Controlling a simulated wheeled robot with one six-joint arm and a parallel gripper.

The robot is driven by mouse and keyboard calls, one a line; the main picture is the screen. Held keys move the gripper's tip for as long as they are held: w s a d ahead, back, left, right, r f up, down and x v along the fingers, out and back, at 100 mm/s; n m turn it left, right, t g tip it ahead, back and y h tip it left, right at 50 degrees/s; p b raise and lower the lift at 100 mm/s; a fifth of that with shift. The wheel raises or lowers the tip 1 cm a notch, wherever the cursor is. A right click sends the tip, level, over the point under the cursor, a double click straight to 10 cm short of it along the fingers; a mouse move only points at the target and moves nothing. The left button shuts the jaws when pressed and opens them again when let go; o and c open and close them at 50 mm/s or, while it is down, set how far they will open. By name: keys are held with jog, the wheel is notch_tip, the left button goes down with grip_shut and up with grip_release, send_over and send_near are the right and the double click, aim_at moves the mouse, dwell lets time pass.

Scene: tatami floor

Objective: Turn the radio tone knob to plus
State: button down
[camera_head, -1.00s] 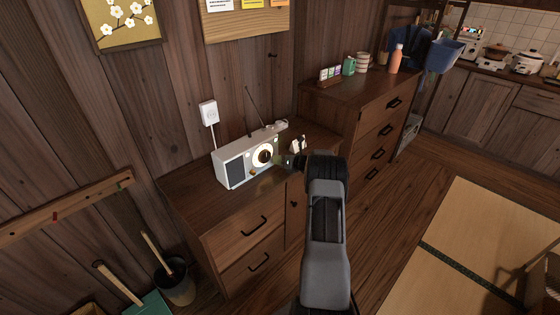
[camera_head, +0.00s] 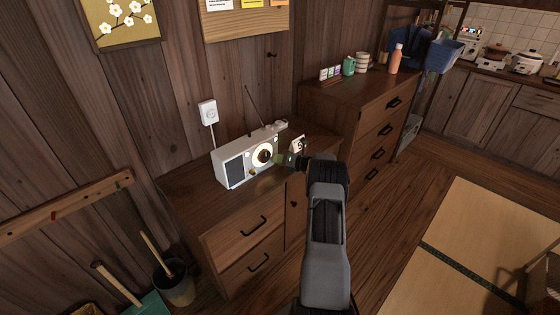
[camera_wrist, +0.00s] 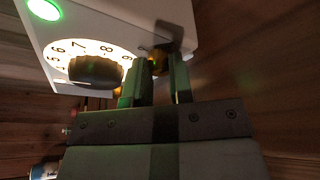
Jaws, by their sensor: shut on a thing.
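The white radio (camera_head: 233,170) stands on the wooden cabinet, with a grey speaker grille at left, a lit round dial (camera_head: 263,155) and a raised antenna. A small brass knob (camera_head: 252,172) shows low on its front, left of the dial. My gripper (camera_head: 284,159) is at the right part of the radio's front and hides what lies behind it. In the wrist view my gripper (camera_wrist: 160,66) has its two fingers on either side of a small brass-coloured knob (camera_wrist: 159,57), shut on it. The numbered dial with its dark knob (camera_wrist: 96,71) is beside the fingers. Knob markings cannot be read.
A small white object with a dark mark (camera_head: 298,145) stands close behind my gripper. A white wall plug (camera_head: 208,112) is above the radio. A taller chest (camera_head: 345,105) with cups and a bottle (camera_head: 396,58) stands to the right. The cabinet top left of the radio is clear.

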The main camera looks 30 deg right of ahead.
jog(key=c, duration=1)
grip_release()
jog(key=v, duration=1.3)
jog(key=shift+s+d+r, duration=0.1)
jog(key=shift+s+d, duration=0.05)
jog(key=shift+s, duration=0.15)
